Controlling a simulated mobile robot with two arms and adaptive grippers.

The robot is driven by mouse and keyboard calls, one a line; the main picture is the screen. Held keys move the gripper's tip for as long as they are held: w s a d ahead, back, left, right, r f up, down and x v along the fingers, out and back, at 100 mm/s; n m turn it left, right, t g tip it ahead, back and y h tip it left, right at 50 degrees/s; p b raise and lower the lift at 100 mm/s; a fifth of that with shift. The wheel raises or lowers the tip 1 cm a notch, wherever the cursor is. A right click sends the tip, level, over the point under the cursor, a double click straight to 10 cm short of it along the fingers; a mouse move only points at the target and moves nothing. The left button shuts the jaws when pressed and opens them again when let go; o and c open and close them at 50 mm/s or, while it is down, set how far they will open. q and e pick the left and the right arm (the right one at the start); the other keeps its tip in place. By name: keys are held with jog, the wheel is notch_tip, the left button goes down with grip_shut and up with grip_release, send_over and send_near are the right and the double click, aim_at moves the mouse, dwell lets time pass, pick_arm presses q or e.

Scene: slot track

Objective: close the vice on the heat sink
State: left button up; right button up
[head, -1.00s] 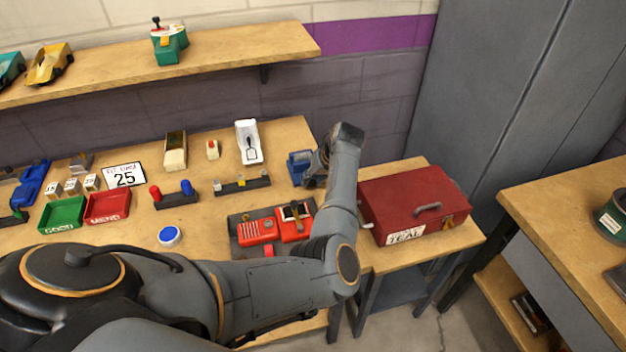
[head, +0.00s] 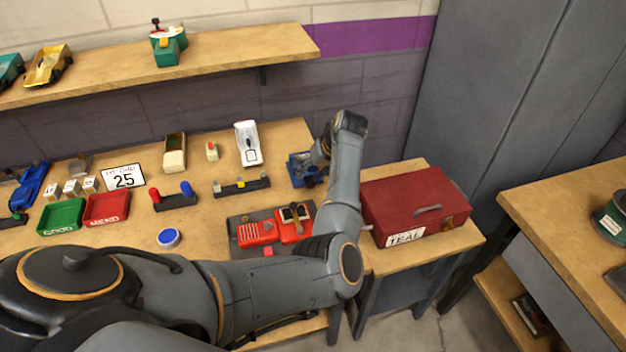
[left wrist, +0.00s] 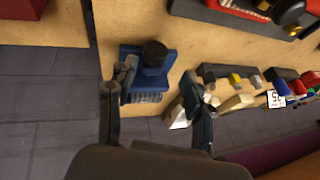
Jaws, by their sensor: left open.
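The blue vice (head: 304,172) stands at the right end of the workbench, partly behind my left gripper (head: 321,157). In the left wrist view the vice (left wrist: 158,66) shows from above with a round black knob (left wrist: 154,53) on it. A ridged blue-grey part (left wrist: 145,97) shows at its lower edge; I cannot tell whether this is the heat sink or how far apart the jaws are. My left gripper also shows in the left wrist view (left wrist: 157,88), open, one finger close beside the vice and the other well off it. My right gripper is not in view.
A red toolbox (head: 415,204) stands on the side table to the right. A white car body (head: 248,143) and a grey tray with red parts (head: 240,247) lie near the vice. Green (head: 61,217) and red (head: 106,209) bins stand further left.

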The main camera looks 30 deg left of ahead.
pick_arm(q)
notch_tip(320, 180, up, 6)
jog(key=shift+r, duration=0.2)
jog(key=shift+r, duration=0.1)
dwell(0.4)
